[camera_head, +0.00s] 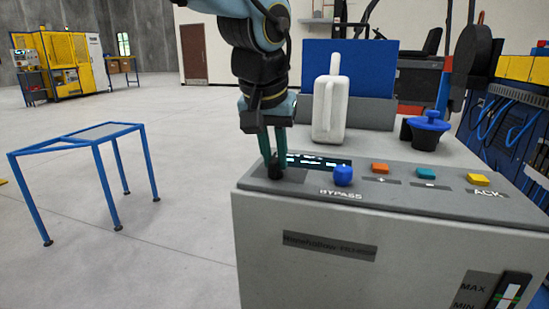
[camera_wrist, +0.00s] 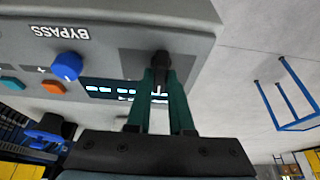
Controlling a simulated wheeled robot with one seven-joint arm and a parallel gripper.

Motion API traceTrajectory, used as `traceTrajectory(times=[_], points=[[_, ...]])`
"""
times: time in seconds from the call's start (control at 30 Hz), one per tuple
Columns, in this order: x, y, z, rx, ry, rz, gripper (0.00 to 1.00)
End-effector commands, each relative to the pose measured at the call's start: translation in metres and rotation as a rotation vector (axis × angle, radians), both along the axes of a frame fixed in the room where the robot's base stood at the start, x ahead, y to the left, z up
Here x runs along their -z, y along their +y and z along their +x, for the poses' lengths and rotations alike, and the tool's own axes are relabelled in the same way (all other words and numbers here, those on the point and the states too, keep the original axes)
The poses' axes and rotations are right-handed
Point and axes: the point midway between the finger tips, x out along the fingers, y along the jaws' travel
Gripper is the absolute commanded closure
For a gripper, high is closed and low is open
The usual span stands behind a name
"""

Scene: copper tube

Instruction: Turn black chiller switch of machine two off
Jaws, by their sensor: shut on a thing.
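The black chiller switch (camera_head: 275,171) is a small dark knob at the left end of the grey machine's sloped top panel (camera_head: 300,182). My gripper (camera_head: 272,157) reaches down to it from above, its teal fingers shut on the knob. In the wrist view, my gripper's fingertips (camera_wrist: 161,76) close around the black switch (camera_wrist: 161,60), whose top shows between and beyond them. The fingers hide part of the knob, and I cannot tell which way it points. A lit display (camera_head: 318,162) lies just right of it. The machine's front label (camera_head: 330,247) is too blurred to read.
A blue BYPASS knob (camera_head: 343,175) and orange (camera_head: 380,168), teal (camera_head: 427,173) and yellow (camera_head: 478,180) buttons lie right along the panel. A white jug-like part (camera_head: 329,110) stands behind. A blue-framed table (camera_head: 75,148) stands left, with open floor around it.

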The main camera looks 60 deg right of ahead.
Motion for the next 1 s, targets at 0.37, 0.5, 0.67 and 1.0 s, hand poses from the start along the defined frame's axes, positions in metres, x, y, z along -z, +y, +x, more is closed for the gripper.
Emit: traceTrajectory(times=[0.37,0.5,0.67,1.0], points=[[0.0,0.0,0.0,-0.001,0.0,0.0,0.61],[0.0,0.0,0.0,0.0,0.0,0.0,0.5],[0.0,0.0,0.0,0.0,0.0,0.0,0.5],[-0.037,0.013,-0.004,-0.001,-0.002,-0.005,0.5]])
